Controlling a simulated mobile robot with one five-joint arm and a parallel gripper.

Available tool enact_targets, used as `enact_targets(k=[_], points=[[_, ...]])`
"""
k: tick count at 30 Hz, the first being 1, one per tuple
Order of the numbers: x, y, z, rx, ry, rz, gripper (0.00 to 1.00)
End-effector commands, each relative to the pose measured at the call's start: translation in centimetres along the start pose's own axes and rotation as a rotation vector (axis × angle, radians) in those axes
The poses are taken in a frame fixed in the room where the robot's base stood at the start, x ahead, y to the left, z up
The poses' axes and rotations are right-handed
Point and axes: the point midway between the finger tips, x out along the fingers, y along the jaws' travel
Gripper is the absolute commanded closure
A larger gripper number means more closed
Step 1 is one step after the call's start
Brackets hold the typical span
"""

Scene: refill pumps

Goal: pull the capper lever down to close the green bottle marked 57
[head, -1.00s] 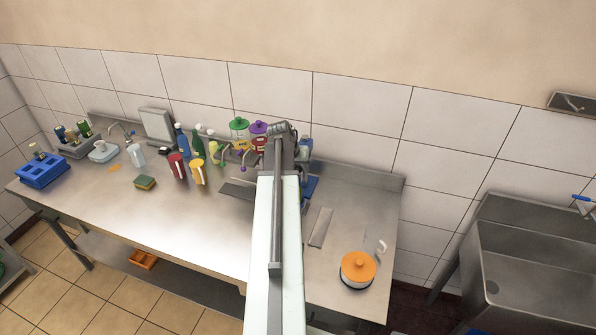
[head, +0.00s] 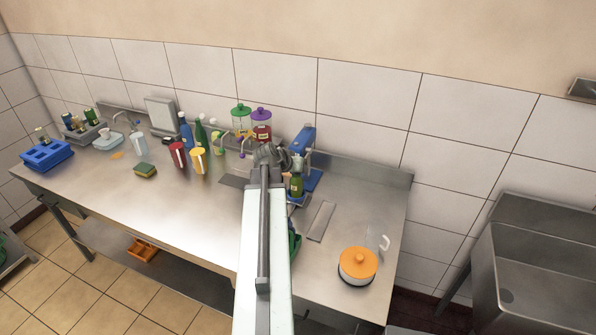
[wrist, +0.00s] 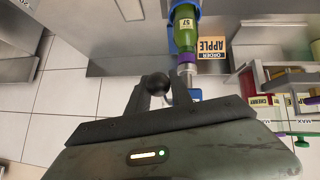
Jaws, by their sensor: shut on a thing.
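The green bottle marked 57 (wrist: 184,38) stands in a blue holder (wrist: 172,8) in the wrist view, which shows it upside down. In the head view the bottle (head: 297,184) stands just right of my gripper, by the blue capper (head: 302,140). My gripper (wrist: 153,90) is shut on the dark round knob (wrist: 155,83) of the capper lever, beside the bottle's neck. A pale piece sits at the bottle's mouth; I cannot tell whether it is a cap. In the head view my gripper (head: 270,156) hides the knob and most of the lever.
An order card reading APPLE (wrist: 211,49) is beside the bottle. Pumps with green (head: 241,108) and purple (head: 261,112) lids stand behind my gripper. Red (head: 178,155) and yellow (head: 199,160) containers are left. An orange-lidded pot (head: 358,264) is front right.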

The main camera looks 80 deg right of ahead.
Motion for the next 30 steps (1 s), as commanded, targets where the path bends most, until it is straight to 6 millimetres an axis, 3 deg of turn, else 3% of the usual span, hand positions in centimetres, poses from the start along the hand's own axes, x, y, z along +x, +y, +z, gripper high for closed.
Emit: enact_targets(k=[3,12,30], points=[[1.3,-0.2,1.1,0.004,-0.006,0.0,1.0],[3.0,-0.5,1.8,0.005,-0.006,0.0,1.0],[3.1,-0.4,1.6,0.005,-0.001,-0.001,1.0]])
